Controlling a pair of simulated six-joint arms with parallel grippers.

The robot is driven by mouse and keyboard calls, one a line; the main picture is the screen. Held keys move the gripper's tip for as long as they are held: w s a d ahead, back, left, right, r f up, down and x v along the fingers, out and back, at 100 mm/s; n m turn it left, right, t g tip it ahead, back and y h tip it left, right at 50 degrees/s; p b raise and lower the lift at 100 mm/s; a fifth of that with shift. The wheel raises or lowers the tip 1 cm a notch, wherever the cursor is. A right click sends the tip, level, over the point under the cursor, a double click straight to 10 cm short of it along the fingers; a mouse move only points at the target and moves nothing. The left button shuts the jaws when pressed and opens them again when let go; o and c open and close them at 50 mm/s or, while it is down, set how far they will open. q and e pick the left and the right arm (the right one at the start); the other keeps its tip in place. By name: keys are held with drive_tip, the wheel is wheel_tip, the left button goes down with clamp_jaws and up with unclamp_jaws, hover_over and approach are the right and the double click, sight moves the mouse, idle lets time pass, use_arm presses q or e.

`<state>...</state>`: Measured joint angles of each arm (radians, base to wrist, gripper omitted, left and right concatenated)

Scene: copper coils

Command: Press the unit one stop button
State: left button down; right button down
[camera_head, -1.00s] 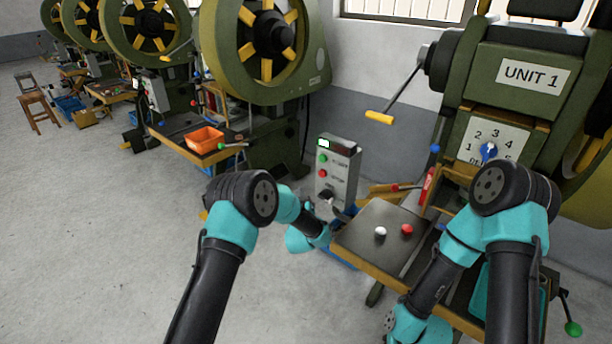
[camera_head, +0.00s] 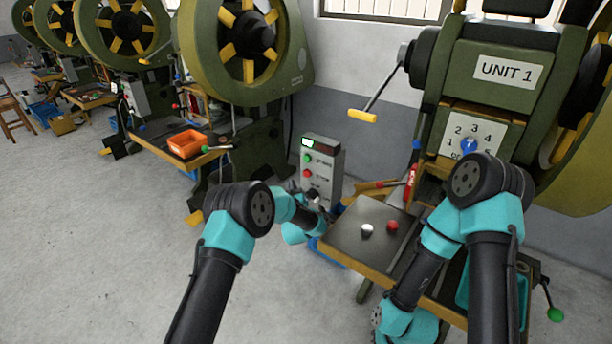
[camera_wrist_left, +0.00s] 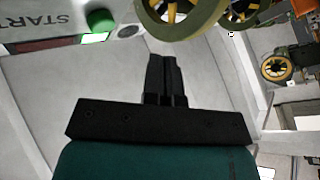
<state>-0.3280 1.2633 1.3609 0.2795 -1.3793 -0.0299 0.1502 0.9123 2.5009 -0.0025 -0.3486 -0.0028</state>
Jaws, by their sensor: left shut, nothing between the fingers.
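The grey control box (camera_head: 322,165) stands at the left end of the Unit 1 press table. Its red button (camera_head: 307,173), apparently the stop button, sits below a green button (camera_head: 308,157). My left gripper (camera_head: 314,197) is in front of the lower part of the box, below the red button. In the left wrist view its dark fingers (camera_wrist_left: 163,75) are shut and empty. That view shows the green button (camera_wrist_left: 100,20) beside the word START at the upper left; the red button does not show there. My right gripper is not visible.
The Unit 1 press (camera_head: 500,85) stands at the right. Its table (camera_head: 345,240) carries a white knob (camera_head: 367,230) and a red knob (camera_head: 393,225). A lever with a yellow grip (camera_head: 362,116) juts out above. Open floor lies to the left.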

use_arm(q)
drive_tip(key=shift+w+d, duration=0.85)
drive_tip(key=shift+w, duration=0.15)
drive_tip(key=shift+w+d, duration=0.8)
drive_tip(key=shift+w, duration=0.2)
drive_tip(key=shift+w+d, duration=0.1)
idle(0.6)
drive_tip(key=shift+w+d, duration=0.15)
drive_tip(key=shift+w, duration=0.05)
drive_tip(key=shift+w+d, duration=0.3)
drive_tip(key=shift+w, duration=0.1)
idle(1.0)
drive_tip(key=shift+s+a, duration=0.1)
drive_tip(key=shift+s, duration=0.05)
drive_tip(key=shift+s+a, duration=0.5)
drive_tip(key=shift+s, duration=0.05)
idle(0.4)
drive_tip(key=shift+s+a, duration=0.8)
drive_tip(key=shift+s, duration=0.2)
drive_tip(key=shift+s+a, duration=0.75)
drive_tip(key=shift+s, duration=0.2)
